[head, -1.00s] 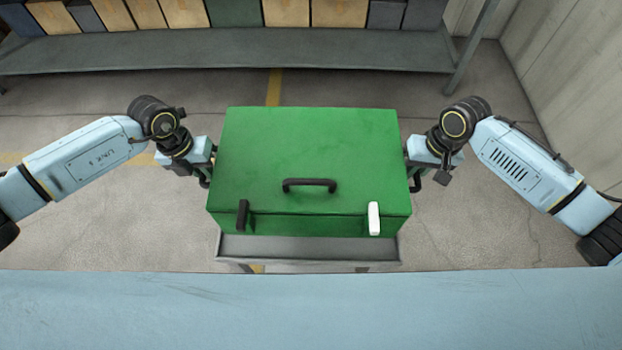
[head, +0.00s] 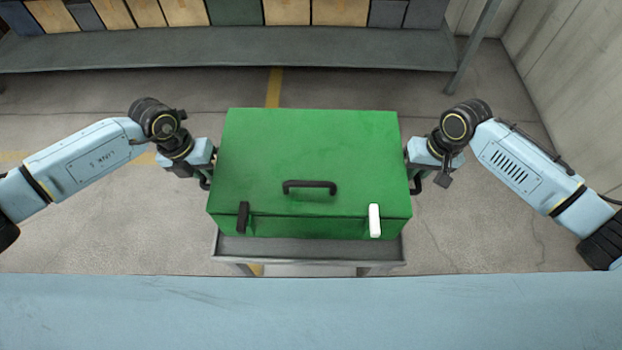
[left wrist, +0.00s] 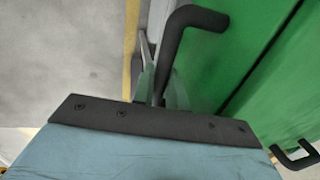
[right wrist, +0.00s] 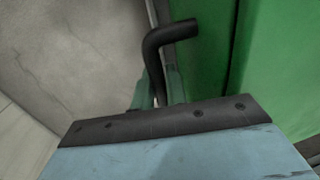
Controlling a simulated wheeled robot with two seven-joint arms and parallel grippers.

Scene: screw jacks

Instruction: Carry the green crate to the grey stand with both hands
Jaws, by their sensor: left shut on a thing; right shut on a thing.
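The green crate (head: 310,150) is closed, with a black handle on its lid and one black and one white latch on its near side. It looks level. My left gripper (head: 206,178) is shut on the black handle (left wrist: 185,35) on the crate's left side. My right gripper (head: 415,178) is shut on the handle (right wrist: 160,45) on its right side. The grey stand (head: 310,247) shows below the crate, its near edge and legs in sight. The crate hides most of its top. I cannot tell whether the crate touches it.
A grey shelf (head: 230,50) with cardboard and dark boxes runs along the back. A pale wall (head: 570,70) stands at the right. Concrete floor with yellow lines is clear on both sides of the stand.

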